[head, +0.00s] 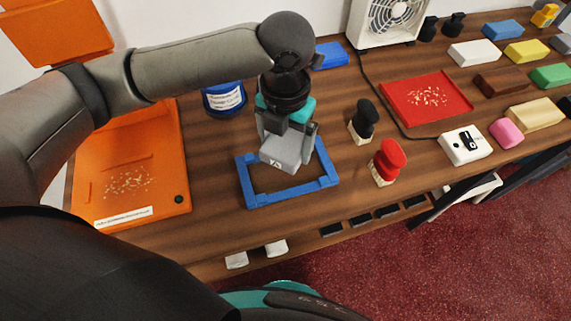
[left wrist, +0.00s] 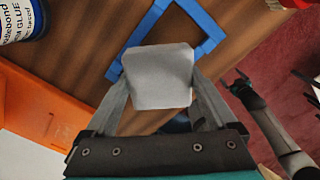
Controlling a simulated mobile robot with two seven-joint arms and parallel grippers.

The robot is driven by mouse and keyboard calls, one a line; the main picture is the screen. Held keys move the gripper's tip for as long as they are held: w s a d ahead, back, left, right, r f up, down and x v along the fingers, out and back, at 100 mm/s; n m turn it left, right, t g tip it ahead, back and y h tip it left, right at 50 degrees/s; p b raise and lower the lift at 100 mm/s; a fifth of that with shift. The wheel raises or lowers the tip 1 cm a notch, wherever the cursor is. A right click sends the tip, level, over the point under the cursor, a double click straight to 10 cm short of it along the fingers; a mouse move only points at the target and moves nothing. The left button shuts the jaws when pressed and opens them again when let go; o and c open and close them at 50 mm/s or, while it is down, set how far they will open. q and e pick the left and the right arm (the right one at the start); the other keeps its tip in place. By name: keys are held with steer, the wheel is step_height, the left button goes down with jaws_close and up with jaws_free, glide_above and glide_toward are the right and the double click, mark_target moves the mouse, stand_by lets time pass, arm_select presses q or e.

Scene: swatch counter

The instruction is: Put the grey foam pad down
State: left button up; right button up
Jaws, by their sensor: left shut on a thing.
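The grey foam pad (head: 279,158) is a pale grey block between the fingers of my left gripper (head: 284,148). The gripper points down and is shut on it. In the left wrist view the pad (left wrist: 160,78) fills the space between the two fingers and hides part of the blue frame (left wrist: 163,10). In the head view the pad is over the far part of the opening of the blue frame (head: 290,193) on the wooden counter. I cannot tell whether it touches the counter.
An orange tray (head: 165,190) with crumbs lies left, a blue glue tub (head: 224,100) behind. A red tray (head: 400,90) and coloured blocks lie farther right. Bare wood surrounds the frame.

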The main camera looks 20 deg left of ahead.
mark_target(285, 145)
arm_select(q)
steer(key=shift+f+b, duration=0.75)
steer(key=shift+f, duration=2.75)
steer(key=shift+f, duration=0.1)
steer(key=o, duration=1)
step_height(285, 145, up, 12)
steer(key=p, duration=0.3)
steer(key=shift+s, duration=0.1)
